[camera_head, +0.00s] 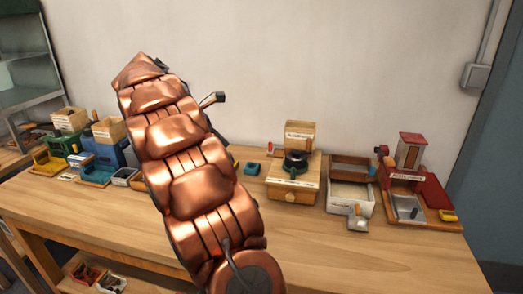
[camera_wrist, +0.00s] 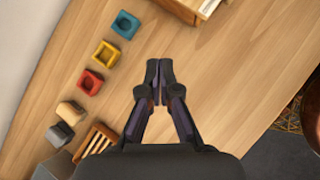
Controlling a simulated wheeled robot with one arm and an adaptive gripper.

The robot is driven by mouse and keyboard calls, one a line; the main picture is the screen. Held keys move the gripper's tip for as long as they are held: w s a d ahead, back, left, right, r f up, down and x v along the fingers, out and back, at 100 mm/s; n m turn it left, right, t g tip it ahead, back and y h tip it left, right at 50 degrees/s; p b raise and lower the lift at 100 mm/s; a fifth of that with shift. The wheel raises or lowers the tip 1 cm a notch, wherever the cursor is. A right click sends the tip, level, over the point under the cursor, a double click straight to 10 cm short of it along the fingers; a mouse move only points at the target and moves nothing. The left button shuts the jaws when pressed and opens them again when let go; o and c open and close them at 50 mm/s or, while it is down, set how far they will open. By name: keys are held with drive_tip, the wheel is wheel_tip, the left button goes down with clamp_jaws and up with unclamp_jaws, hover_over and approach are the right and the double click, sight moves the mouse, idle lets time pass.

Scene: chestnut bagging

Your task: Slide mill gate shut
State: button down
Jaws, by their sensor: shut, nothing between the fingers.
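Several mill-like machines stand along the bench in the head view: a wooden one with a dark round middle (camera_head: 294,178), a red one (camera_head: 411,152) at the right, and a blue one (camera_head: 107,153) and a green one (camera_head: 62,142) at the left. Their labels are too small to read, and I cannot make out a gate on any of them. My gripper (camera_wrist: 160,68) is shut and empty over the wooden bench in the wrist view, apart from the objects there. In the head view my copper arm hides the middle of the bench.
The wrist view shows a row of small blocks, blue (camera_wrist: 125,24), yellow (camera_wrist: 105,54) and red (camera_wrist: 90,82), left of my gripper. A slatted wooden piece (camera_wrist: 97,140) lies lower left. The front bench top (camera_head: 370,255) is clear.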

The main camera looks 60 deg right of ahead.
sight(271, 146)
drive_tip(key=shift+n+g+h, duration=0.4)
drive_tip(key=shift+n+h, duration=0.1)
drive_tip(key=shift+n, duration=0.4)
drive_tip(key=s+d+f, duration=0.1)
drive_tip(key=d+f, duration=0.1)
drive_tip(key=d, duration=0.3)
drive_tip(key=d+f, duration=0.3)
drive_tip(key=d, duration=0.3)
drive_tip(key=s+d+f, duration=0.1)
drive_tip(key=d+f, duration=0.2)
drive_tip(key=d, duration=0.2)
drive_tip(key=shift+s+d, duration=0.2)
drive_tip(key=shift+s, duration=0.1)
drive_tip(key=shift+s+d, duration=0.2)
drive_tip(key=shift+d, duration=0.25)
drive_tip(key=shift+s+d+p, duration=0.3)
drive_tip(key=shift+s+p, duration=0.2)
drive_tip(key=shift+s, duration=0.3)
drive_tip(key=shift+s+d+p, duration=0.25)
drive_tip(key=shift+s+p, duration=0.2)
drive_tip(key=shift+s, duration=0.3)
drive_tip(key=shift+a, duration=0.1)
